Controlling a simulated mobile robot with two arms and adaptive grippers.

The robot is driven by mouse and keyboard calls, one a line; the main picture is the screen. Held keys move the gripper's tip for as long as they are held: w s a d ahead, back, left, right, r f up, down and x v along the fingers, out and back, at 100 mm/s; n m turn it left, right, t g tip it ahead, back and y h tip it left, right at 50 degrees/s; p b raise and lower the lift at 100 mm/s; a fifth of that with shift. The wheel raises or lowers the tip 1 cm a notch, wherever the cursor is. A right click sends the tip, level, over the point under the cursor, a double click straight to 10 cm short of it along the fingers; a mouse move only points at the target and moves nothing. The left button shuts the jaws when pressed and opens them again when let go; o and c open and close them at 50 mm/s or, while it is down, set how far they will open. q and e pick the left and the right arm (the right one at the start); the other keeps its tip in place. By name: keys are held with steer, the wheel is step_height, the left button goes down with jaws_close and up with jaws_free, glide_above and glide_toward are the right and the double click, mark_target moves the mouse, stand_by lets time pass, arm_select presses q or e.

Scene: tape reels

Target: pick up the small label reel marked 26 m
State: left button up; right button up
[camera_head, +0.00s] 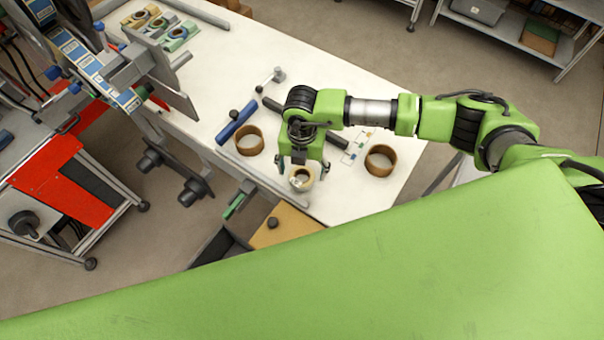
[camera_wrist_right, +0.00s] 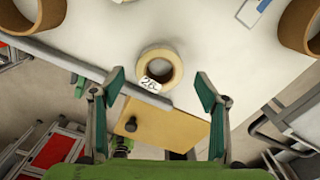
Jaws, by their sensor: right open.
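The small label reel (camera_wrist_right: 174,59) is a cream ring with a white tag that reads 26. In the right wrist view it sits on the white table near its edge, beyond and between my right gripper's (camera_wrist_right: 158,90) spread fingers. The fingers are open and hold nothing. In the head view the reel (camera_head: 301,178) shows just below my right gripper (camera_head: 300,163), partly covered by it. I cannot tell if the fingers reach down beside it. My left gripper is not in view.
Brown rings stand on the white table (camera_head: 350,95) to the left (camera_head: 239,147) and right (camera_head: 372,171) of the reel. A blue-handled tool (camera_head: 236,121) lies to the left. A tan board (camera_head: 285,229) sits below the table edge. Red-panelled equipment (camera_head: 65,195) stands at left.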

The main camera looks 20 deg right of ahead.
step_height(320, 180, down, 2)
steer(key=shift+f, duration=0.25)
steer(key=c, duration=1.2)
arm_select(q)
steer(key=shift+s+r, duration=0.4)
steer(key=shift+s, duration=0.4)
arm_select(e)
steer(key=shift+w, duration=0.1)
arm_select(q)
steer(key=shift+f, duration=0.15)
arm_select(e)
steer(key=shift+r, duration=0.15)
